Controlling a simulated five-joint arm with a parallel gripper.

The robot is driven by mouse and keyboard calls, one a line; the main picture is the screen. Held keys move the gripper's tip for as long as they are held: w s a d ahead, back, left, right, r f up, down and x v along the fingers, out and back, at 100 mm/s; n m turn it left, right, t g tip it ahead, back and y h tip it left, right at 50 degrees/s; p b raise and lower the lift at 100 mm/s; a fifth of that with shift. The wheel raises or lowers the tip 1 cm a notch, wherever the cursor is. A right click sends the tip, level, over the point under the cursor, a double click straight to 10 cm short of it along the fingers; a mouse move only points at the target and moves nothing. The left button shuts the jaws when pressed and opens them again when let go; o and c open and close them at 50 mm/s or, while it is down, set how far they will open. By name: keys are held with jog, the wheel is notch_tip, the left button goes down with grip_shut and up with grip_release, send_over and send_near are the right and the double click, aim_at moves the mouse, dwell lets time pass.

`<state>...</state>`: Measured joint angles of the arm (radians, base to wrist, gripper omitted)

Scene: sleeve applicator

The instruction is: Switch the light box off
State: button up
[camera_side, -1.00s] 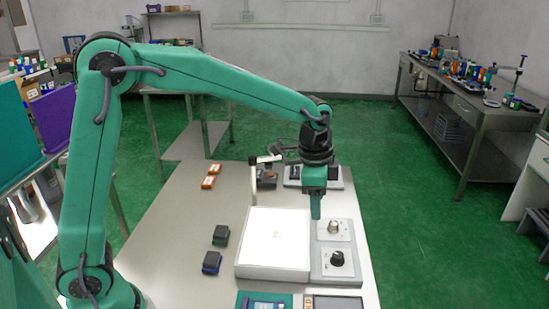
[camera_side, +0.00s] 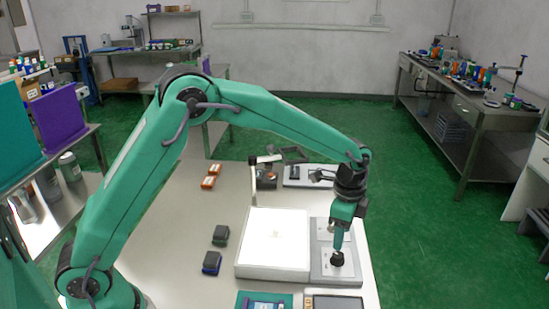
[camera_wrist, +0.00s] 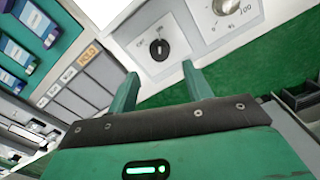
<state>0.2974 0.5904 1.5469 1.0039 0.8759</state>
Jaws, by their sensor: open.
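The light box (camera_side: 272,240) lies on the table, its top panel bright white. Along its right side is a grey control strip (camera_side: 319,271). A black knob (camera_side: 337,260) stands on the near white plate. My gripper (camera_side: 338,247) is just above this knob, pointing down. In the wrist view the black knob (camera_wrist: 159,49) lies beyond the tips of my open gripper (camera_wrist: 160,70), in line with the gap between them. It has a pale pointer mark; the lettering is too small to read surely. A silver knob (camera_wrist: 228,6) with a percent scale is beside it; my gripper mostly hides it in the side view.
Two dark blocks (camera_side: 216,248) sit left of the light box. A teal tray (camera_side: 262,300) and a dark-framed panel (camera_side: 334,303) lie at the near edge. Orange pieces (camera_side: 210,177) and a grey device (camera_side: 305,176) are farther back. The table's left part is mostly clear.

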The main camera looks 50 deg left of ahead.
aim_at(339, 254)
jog(key=shift+f, duration=3.45)
jog(key=shift+c, duration=0.4)
jog(key=c, duration=0.9)
jog(key=shift+n, duration=0.3)
jog(key=n, duration=0.9)
jog(key=shift+r+n, duration=0.1)
jog(key=shift+n, duration=2.1)
